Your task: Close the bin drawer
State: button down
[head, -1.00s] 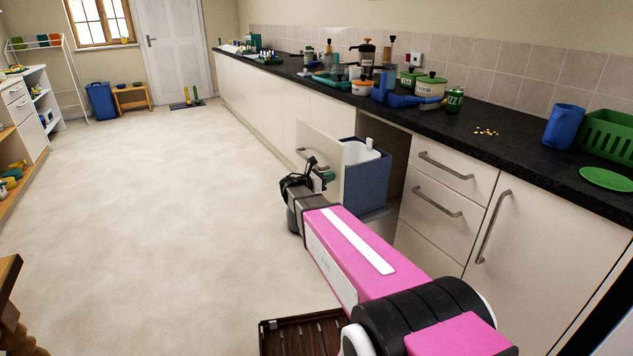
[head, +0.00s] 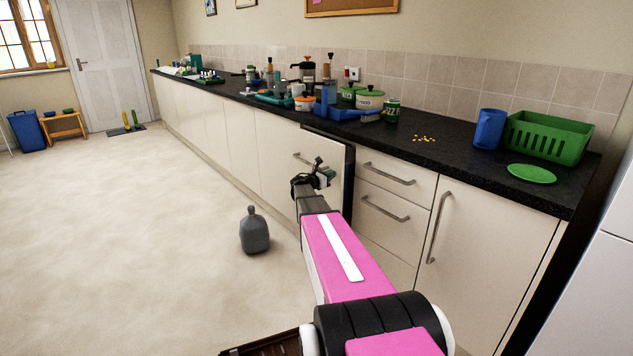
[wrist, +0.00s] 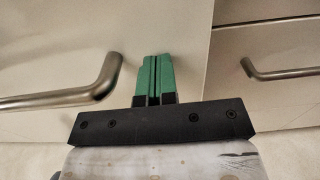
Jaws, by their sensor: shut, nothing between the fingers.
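The bin drawer (head: 334,157) has a cream front with a bar handle, which shows in the wrist view (wrist: 60,99). The bins inside are hidden behind the front. My gripper (head: 328,176) is at the drawer front, just right of the handle. In the wrist view its green fingers (wrist: 154,62) are together and empty, pointing at the drawer front (wrist: 165,28). I cannot tell whether the tips touch it.
A drawer stack (head: 385,210) with bar handles is right of the bin drawer. A grey bottle (head: 255,231) stands on the floor left of my arm. The dark worktop (head: 460,155) above carries pots and a green basket (head: 550,135). The floor to the left is clear.

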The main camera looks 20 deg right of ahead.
jog(key=x, duration=0.7)
jog(key=shift+w+d, duration=0.1)
jog(key=shift+d, duration=0.2)
jog(key=shift+a, duration=0.1)
jog(key=v, duration=1.4)
jog(key=s+a+f+m+g+y, duration=0.2)
jog(key=s+a+f+m+y, duration=0.3)
jog(key=s, duration=0.4)
jog(key=s+a+f+m+g+y, duration=0.2)
jog(key=s+a+f+m+y, duration=0.1)
jog(key=s+a+f+m, duration=0.5)
jog(key=s+a+m+g+y, duration=0.1)
jog(key=s+a+m+y, duration=0.7)
jog(key=s+a, duration=0.7)
jog(key=shift+s+a+f+m+g+y, duration=0.15)
jog(key=shift+s+f+m+g+y, duration=0.15)
jog(key=shift+y, duration=0.3)
